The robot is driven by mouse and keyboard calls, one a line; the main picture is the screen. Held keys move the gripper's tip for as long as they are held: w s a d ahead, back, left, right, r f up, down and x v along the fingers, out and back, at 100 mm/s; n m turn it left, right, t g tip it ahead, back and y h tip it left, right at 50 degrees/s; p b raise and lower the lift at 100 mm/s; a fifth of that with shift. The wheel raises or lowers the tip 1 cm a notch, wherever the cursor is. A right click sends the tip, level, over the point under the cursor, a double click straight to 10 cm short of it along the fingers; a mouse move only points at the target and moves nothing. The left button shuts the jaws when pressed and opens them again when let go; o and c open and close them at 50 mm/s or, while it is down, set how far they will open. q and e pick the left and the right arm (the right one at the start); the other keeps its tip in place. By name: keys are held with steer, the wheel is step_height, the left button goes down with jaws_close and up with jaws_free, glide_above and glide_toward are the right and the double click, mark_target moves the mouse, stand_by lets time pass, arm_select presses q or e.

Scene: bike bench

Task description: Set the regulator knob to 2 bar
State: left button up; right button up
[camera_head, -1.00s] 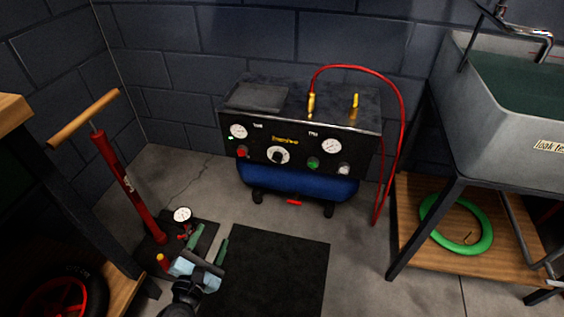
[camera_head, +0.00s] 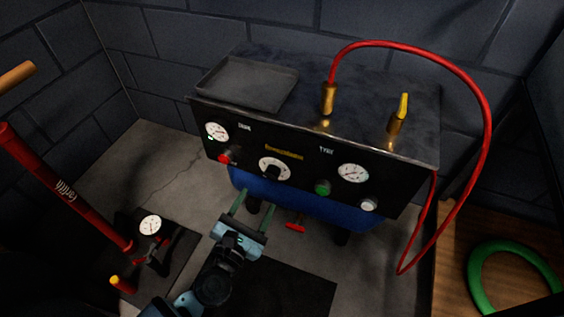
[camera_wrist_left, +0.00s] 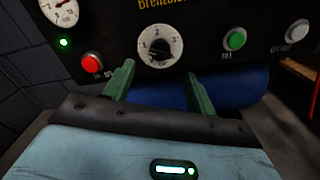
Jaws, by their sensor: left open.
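The regulator knob (camera_head: 272,172) is a black knob on a white numbered dial, in the middle of the compressor's black front panel (camera_head: 309,174). In the left wrist view the knob (camera_wrist_left: 160,48) sits above and between my fingertips, with digits around it; its exact setting is too small to tell. My left gripper (camera_head: 256,203) is open, its two green fingers apart and empty. It is in front of and below the knob, pointing at the panel. In the left wrist view the left gripper (camera_wrist_left: 158,82) touches nothing that I can see. My right gripper is not in view.
A red button (camera_head: 224,159), a green button (camera_head: 322,188), a white button (camera_head: 368,205) and two gauges flank the knob. A red hose (camera_head: 487,110) loops at the right. A red floor pump (camera_head: 65,190) stands at the left. A grey tray (camera_head: 247,83) lies on top.

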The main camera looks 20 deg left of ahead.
mark_target(272, 174)
arm_select(q)
steer(key=w, duration=0.6)
steer(key=shift+w+d+r+b, duration=0.1)
steer(key=shift+w+d+b, duration=0.15)
steer(key=shift+b, duration=0.15)
steer(key=shift+w, duration=0.85)
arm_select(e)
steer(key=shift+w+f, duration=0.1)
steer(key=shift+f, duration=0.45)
arm_select(q)
steer(key=c, duration=0.7)
steer(key=shift+c, duration=1.4)
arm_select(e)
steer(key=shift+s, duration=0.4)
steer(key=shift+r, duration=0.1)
